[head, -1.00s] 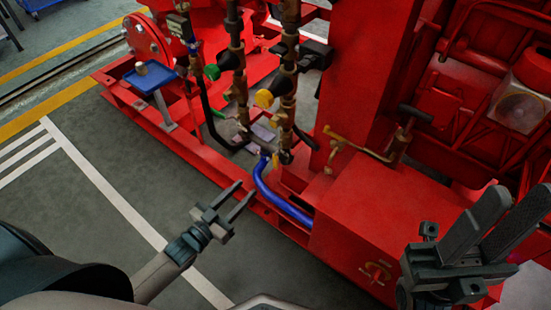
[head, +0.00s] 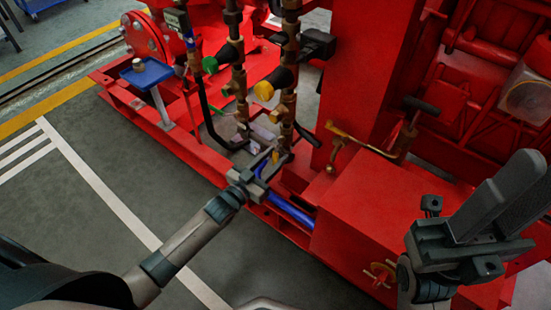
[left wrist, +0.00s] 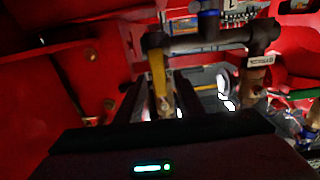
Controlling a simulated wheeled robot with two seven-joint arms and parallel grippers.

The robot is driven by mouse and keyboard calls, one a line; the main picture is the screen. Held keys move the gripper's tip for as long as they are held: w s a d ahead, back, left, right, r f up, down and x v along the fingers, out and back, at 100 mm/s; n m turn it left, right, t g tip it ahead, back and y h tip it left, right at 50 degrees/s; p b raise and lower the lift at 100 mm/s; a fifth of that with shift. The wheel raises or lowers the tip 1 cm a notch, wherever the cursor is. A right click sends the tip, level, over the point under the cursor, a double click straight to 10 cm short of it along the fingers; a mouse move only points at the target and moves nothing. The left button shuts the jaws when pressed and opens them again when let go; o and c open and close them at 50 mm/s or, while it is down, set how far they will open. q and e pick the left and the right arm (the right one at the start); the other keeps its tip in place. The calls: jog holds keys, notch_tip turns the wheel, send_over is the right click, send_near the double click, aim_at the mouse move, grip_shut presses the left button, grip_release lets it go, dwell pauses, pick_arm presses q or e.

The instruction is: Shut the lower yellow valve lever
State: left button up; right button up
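The yellow valve lever (left wrist: 158,75) hangs from a dark pipe fitting in the left wrist view. It points down between the two fingers of my left gripper (left wrist: 158,100), which are apart on either side of it. I cannot tell whether either finger touches it. In the head view the lever (head: 275,157) is a small yellow piece at the foot of the vertical pipes, just beyond my left gripper (head: 262,168). My right gripper (head: 500,205) is empty at the lower right, its fingers apart, away from the lever.
A blue hose (head: 290,209) runs right below the left gripper. Vertical pipes with a yellow round cap (head: 264,91) and a green one (head: 210,65) rise behind it. A red box (head: 370,215) and a brass-coloured handle (head: 360,145) stand to the right. The floor at left is clear.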

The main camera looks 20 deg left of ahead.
pick_arm(q)
jog(key=shift+w+d, duration=0.15)
jog(key=shift+w, duration=0.25)
grip_shut()
jog(key=shift+r, duration=0.1)
